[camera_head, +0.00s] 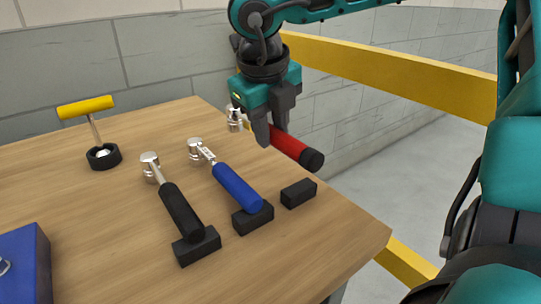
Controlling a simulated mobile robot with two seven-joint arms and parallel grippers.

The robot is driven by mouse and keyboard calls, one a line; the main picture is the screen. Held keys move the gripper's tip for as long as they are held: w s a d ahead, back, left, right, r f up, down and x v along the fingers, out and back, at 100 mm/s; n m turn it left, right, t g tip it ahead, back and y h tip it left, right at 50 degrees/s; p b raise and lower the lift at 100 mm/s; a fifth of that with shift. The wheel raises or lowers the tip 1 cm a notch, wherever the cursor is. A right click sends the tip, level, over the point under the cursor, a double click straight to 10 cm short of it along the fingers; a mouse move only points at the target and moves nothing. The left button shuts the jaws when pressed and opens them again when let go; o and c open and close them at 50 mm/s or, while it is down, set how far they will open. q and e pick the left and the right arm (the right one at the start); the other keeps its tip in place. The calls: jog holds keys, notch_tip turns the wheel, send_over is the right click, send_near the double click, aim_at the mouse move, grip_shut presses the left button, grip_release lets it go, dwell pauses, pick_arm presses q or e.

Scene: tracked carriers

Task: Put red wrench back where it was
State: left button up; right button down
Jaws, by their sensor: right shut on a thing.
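The red wrench (291,145) has a red handle with a black end and a silver head (235,119). My right gripper (269,139) is shut on it and appears to hold it above the table's right part. The gripper's fingers hide the part between head and handle. A black block (298,193) with nothing on it stands on the table, below and a little right of the gripper in the picture. My left gripper is not in view.
A blue-handled tool (237,187) and a black-handled tool (181,211) rest with their handle ends on black blocks. A yellow-handled tool (86,108) stands in a black round holder. A blue box (27,262) is at the left front. The wooden table (300,250) has bare room at its front right.

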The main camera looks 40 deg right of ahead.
notch_tip(320, 180, down, 4)
jog(key=shift+r+b, duration=0.1)
jog(key=shift+b, duration=0.4)
jog(key=shift+f, duration=0.4)
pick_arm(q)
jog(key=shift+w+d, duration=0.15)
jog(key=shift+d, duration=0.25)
pick_arm(e)
jog(key=shift+f+b, duration=0.2)
jog(key=shift+b, duration=0.1)
jog(key=c, duration=0.8)
grip_release()
jog(key=shift+r, duration=0.1)
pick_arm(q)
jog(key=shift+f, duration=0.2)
